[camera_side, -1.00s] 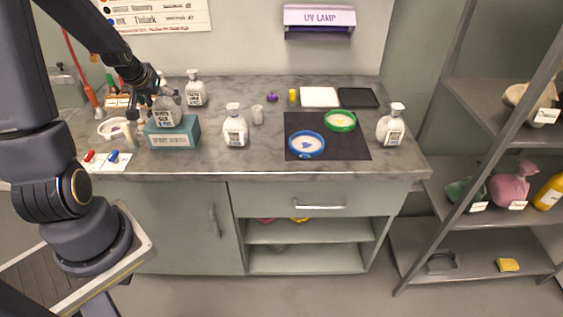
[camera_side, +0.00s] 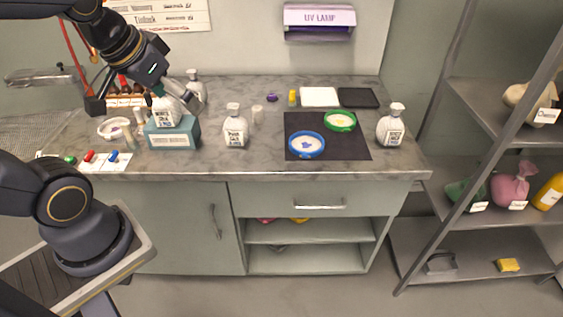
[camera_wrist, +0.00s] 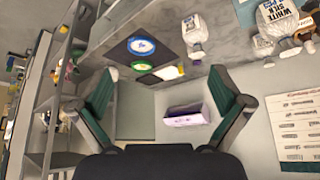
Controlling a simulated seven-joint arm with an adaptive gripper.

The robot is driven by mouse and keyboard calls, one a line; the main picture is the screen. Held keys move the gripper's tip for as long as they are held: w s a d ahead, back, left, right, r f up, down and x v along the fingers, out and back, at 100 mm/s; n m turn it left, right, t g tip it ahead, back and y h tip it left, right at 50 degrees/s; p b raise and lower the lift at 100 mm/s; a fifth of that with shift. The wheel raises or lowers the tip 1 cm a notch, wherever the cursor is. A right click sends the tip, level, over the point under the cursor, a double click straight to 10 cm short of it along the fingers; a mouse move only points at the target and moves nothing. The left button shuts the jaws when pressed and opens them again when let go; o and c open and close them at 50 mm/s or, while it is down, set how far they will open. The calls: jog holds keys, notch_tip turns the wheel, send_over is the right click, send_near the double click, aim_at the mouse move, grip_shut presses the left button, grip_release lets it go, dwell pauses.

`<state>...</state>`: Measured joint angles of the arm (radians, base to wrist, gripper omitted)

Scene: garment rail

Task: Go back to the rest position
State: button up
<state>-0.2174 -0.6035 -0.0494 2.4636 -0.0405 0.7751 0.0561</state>
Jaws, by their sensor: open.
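My gripper (camera_side: 143,100) is open and empty, raised above the left part of the bench, with its fingers spread wide over the teal box. In the wrist view my gripper (camera_wrist: 165,110) shows both fingers apart with nothing between them. A white labelled bottle (camera_side: 165,111) stands on the teal box (camera_side: 172,134), just below the fingers in the picture. It looks clear of them, though one finger overlaps its area in the side view.
More white bottles stand at the back (camera_side: 196,88), centre (camera_side: 236,130) and right (camera_side: 391,128). A blue dish (camera_side: 307,145) and a green dish (camera_side: 340,121) sit on a dark mat (camera_side: 330,152). The UV lamp (camera_side: 320,18) hangs on the wall. A shelf rack (camera_side: 490,90) stands right.

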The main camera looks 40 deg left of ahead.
jog(key=shift+m+h, duration=0.5)
jog(key=shift+m, duration=0.3)
jog(key=s+d, duration=0.3)
jog(key=shift+s+d+r, duration=0.25)
jog(key=shift+s, duration=0.05)
